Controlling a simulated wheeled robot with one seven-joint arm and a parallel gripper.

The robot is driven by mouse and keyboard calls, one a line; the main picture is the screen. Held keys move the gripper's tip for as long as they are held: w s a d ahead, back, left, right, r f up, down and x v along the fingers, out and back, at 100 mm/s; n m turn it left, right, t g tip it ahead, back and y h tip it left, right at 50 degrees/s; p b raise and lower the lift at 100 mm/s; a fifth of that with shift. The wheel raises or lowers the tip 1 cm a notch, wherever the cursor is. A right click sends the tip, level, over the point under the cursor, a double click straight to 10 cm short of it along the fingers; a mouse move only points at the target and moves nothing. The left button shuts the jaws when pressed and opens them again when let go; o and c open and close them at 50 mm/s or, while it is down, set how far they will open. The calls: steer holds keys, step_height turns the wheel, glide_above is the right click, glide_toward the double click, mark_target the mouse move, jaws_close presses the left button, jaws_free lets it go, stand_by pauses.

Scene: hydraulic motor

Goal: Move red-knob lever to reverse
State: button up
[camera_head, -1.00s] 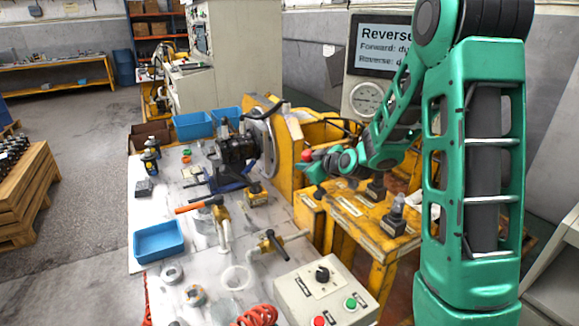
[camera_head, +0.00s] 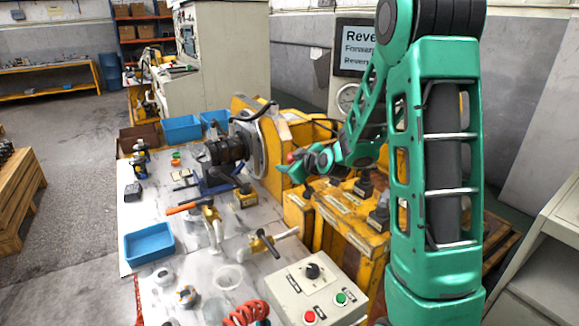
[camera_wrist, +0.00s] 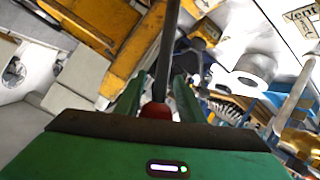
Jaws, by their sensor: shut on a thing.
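The lever's red knob (camera_head: 291,157) shows at the yellow stand, beside the motor's round flange. In the wrist view the red knob (camera_wrist: 155,109) sits between my two green fingers, and the lever's dark shaft (camera_wrist: 167,50) runs away from it. My gripper (camera_head: 289,167) is shut on the knob; in the wrist view its fingers (camera_wrist: 157,95) lie on either side of it. The lever's base is hard to make out in the head view.
Dark levers (camera_head: 364,184) stand on the yellow bench (camera_head: 342,212) below my arm. The white table (camera_head: 180,215) holds the dark motor (camera_head: 222,152), valves, a blue tray (camera_head: 149,243) and a control box (camera_head: 318,290) with red and green buttons. Open floor lies left.

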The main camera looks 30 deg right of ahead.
steer(key=shift+s+d+f, duration=0.15)
steer(key=shift+s+f, duration=0.05)
steer(key=shift+f, duration=0.15)
stand_by(0.4)
steer(key=v, duration=1)
steer(key=shift+s+r, duration=0.25)
steer(key=s+f+m+g, duration=0.1)
steer(key=s+m+g, duration=0.5)
steer(key=s, duration=1.2)
steer(key=s+f+m+g, duration=0.1)
steer(key=s+m+g, duration=0.5)
steer(key=s, duration=1.2)
steer(key=shift+s+d+f+m+g+h, duration=0.2)
steer(key=shift+f+m+g+h, duration=0.2)
steer(key=shift+g, duration=0.3)
